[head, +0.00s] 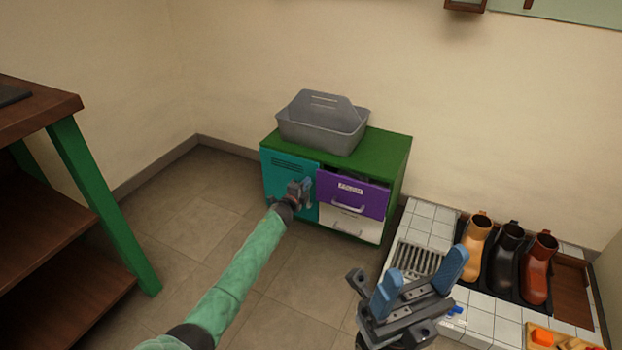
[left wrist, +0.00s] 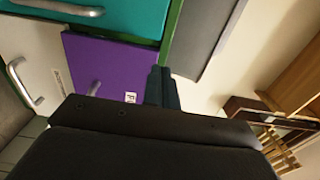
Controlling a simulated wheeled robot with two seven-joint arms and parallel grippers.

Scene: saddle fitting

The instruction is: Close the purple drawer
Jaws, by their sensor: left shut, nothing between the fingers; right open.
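The purple drawer (head: 352,194) is in the upper right of a small green-topped cabinet (head: 385,146). It has a pale handle and a white label. It stands slightly out, with a dark gap showing above its front. In the left wrist view the purple drawer front (left wrist: 115,68) appears turned, with its label partly behind my gripper. My left gripper (head: 305,187) is shut and empty, in front of the teal door beside the drawer's left edge; its fingers (left wrist: 161,86) overlap the purple front's edge in the wrist view. Contact cannot be told. My right gripper (head: 424,277) is open and empty in the foreground.
A teal door (head: 280,176) is left of the drawer and a white drawer (head: 349,222) below it. A grey caddy (head: 322,128) sits on top. Boots (head: 507,256) stand on a tiled platform (head: 430,222) at right. A shelf (head: 100,210) is at left. Floor in front is clear.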

